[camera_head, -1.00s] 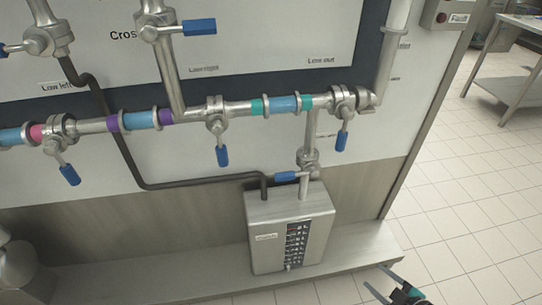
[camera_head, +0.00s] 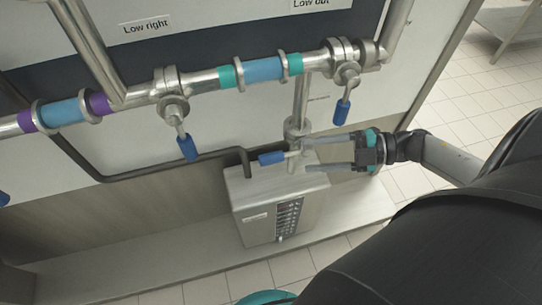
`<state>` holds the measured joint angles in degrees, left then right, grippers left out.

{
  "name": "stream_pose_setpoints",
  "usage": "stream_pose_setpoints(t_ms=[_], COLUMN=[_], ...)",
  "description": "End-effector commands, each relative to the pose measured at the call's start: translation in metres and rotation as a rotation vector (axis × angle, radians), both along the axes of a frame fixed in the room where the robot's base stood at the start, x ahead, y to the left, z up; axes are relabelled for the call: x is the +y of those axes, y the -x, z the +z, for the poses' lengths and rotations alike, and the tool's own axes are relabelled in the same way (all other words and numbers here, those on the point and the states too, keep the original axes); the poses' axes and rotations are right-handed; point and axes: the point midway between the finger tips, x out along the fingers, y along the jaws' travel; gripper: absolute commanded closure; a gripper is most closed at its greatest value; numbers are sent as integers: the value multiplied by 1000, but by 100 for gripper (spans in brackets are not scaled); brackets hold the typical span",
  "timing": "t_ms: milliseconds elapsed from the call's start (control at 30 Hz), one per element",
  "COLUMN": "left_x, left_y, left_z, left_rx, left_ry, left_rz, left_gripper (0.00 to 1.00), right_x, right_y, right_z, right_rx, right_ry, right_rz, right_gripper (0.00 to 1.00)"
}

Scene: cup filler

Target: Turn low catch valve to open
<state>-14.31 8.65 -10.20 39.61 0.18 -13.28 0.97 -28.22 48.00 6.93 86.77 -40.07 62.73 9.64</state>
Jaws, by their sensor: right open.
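A valve with a blue lever handle (camera_head: 271,158) sits on the vertical pipe just above a steel box (camera_head: 280,212). Its handle lies nearly level and points left. No readable label names it as the low catch valve. My right gripper (camera_head: 308,154) comes in from the right with its fingers pointing left. It is open, with one finger above the other, and the fingertips are close to the right side of the valve body. I cannot tell whether they touch it. The blue handle is beyond the tips, not between them. My left gripper is not in view.
Two more blue valve handles hang down from the upper pipe, one at the left (camera_head: 187,147) and one at the right (camera_head: 341,112). A dark bent pipe (camera_head: 150,178) runs into the box. The box stands on a ledge (camera_head: 150,266). My dark arm covers the lower right.

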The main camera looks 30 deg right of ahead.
Motion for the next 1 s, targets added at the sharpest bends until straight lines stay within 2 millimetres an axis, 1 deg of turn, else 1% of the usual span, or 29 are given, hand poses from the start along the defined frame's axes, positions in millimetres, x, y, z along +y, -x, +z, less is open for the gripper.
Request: stream_pose_setpoints(t_ms=[33, 200, 400, 600, 933, 1000], left_x=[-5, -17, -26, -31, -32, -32], left_y=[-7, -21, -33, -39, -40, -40], left_z=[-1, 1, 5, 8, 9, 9], left_rx=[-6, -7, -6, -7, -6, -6], left_ry=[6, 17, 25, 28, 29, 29], left_rz=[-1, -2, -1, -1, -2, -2], left_gripper=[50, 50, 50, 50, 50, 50], right_x=[11, 40, 67, 80, 82, 82], right_y=[-7, -26, -43, -51, -53, -52], right_z=[-3, -11, -18, -21, -21, -21], right_rx=[-4, -5, -3, -1, 1, 1], right_ry=[-4, -3, -3, -3, -1, -1], right_rz=[2, 0, -1, -2, -3, -3], right_gripper=[37, 37, 37, 37, 37, 45])
